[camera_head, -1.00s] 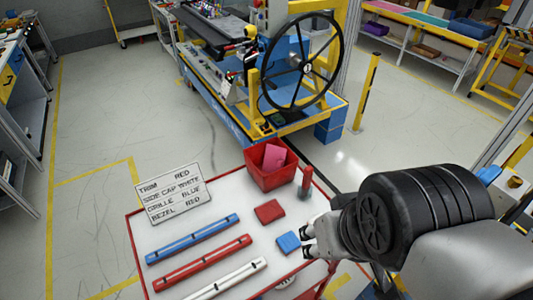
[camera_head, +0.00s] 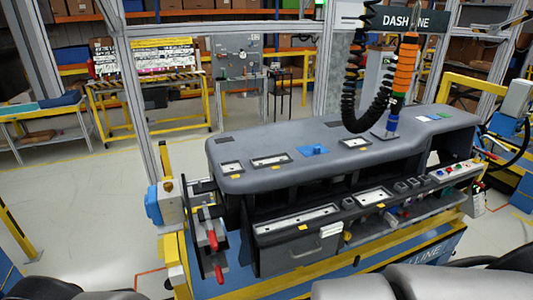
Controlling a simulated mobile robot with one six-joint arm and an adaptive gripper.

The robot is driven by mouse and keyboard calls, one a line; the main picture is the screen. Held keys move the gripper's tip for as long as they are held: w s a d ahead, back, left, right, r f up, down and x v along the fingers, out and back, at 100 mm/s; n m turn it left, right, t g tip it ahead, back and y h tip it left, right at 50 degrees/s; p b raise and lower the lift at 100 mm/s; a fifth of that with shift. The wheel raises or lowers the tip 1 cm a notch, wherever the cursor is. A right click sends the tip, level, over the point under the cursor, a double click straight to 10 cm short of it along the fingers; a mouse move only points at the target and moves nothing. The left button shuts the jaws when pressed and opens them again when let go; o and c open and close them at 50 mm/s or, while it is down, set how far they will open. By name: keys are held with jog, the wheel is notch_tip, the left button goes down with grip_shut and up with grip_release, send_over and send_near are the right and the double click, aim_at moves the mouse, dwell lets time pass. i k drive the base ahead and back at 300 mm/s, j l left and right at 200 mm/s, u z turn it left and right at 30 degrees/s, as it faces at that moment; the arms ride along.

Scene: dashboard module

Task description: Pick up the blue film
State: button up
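A small flat blue piece (camera_head: 312,151), which looks like the blue film, lies on the top of the grey dashboard module (camera_head: 260,178). A small raised bit stands up from its middle. It lies between a pale rectangular slot on its left and another on its right. My gripper is not in view. Only rounded grey and black parts of my own arm show along the bottom edge, well below the dashboard.
A coiled black hose and an orange-and-blue hanging tool (camera_head: 406,70) come down over the dashboard, right of the blue piece. Red-handled clamps (camera_head: 212,240) stand at its left end. A yellow-and-blue stand (camera_head: 350,262) carries it.

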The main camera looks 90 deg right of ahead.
aim_at(315, 149)
jog(key=z, duration=3.35)
jog(key=i+l, duration=0.6)
jog(key=l, duration=0.25)
jog(key=j+u, duration=0.05)
